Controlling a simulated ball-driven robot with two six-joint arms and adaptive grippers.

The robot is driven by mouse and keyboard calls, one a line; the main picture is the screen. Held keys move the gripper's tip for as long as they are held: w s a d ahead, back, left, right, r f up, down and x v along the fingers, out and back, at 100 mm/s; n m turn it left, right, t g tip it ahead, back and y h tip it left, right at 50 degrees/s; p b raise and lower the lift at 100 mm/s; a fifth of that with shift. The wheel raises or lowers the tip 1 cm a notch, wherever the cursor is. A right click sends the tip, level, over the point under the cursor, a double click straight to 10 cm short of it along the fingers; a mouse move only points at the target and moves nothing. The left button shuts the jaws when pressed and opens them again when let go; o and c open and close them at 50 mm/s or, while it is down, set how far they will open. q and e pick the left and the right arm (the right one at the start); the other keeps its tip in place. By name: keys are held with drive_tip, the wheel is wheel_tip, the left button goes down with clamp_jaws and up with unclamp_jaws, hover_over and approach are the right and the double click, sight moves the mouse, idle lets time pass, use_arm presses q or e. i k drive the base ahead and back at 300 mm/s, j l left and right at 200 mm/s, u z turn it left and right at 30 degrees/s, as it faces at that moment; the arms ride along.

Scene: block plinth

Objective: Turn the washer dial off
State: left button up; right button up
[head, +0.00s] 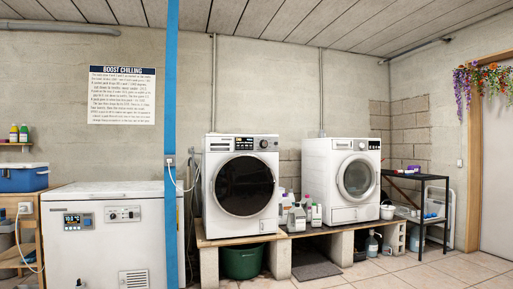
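Two white front-loading machines stand side by side on a low plinth (212,241) against the back wall. The left machine (214,221) has a large dark round door and a control panel along its top, with a round dial (263,143) right of the panel's middle. The right machine (318,185) has a grey-rimmed round door and a panel with small controls at its top right. I cannot tell from here which one is the washer, nor the dial's setting. Neither of my grippers is in view.
A white chest unit (100,240) with a display stands at the left, beside a blue post (171,120). Several bottles (296,216) stand between the machines. A green tub (242,262) sits under the plinth. The tiled floor (420,272) at the front right is clear.

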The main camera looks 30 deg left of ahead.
sight(264, 143)
drive_tip(key=i+j+u, duration=0.25)
drive_tip(key=i+u, duration=0.15)
drive_tip(key=i, duration=0.2)
drive_tip(key=i+j+u, duration=0.1)
drive_tip(key=i+u, duration=0.25)
drive_tip(key=i, duration=0.3)
drive_tip(key=i+u, duration=0.1)
drive_tip(key=i, duration=0.9)
drive_tip(key=i+l+u, duration=0.1)
drive_tip(key=i, duration=0.9)
